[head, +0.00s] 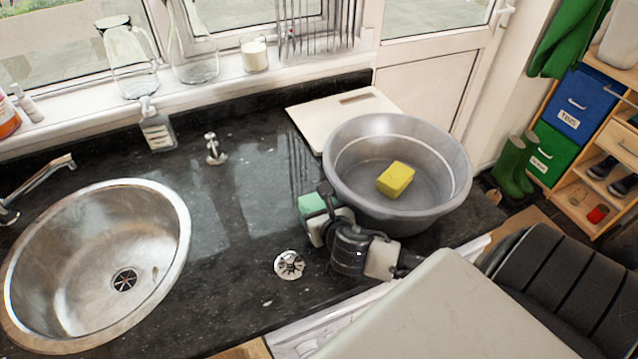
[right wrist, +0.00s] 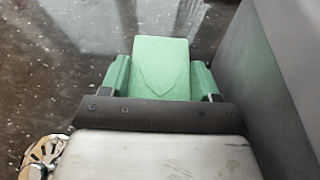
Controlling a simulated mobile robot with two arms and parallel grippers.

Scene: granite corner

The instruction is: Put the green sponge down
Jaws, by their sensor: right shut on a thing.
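The green sponge (head: 312,205) is at the left side of the grey basin in the head view. My right gripper (head: 322,212) is shut on it. In the right wrist view the sponge (right wrist: 160,68) shows as a pale green block between the two fingers of the gripper (right wrist: 162,85). It is over the dark granite counter (right wrist: 55,70); I cannot tell whether it touches the surface. The gripper partly hides it. My left gripper is not in view.
The grey basin (head: 447,172) holds a yellow sponge (head: 395,179) and stands close to my right gripper. A white board (head: 312,118) lies behind it. A round steel sink (head: 70,260) is at left. A drain fitting (head: 289,265) and a tap (head: 215,150) stand on the counter. Counter between them is clear.

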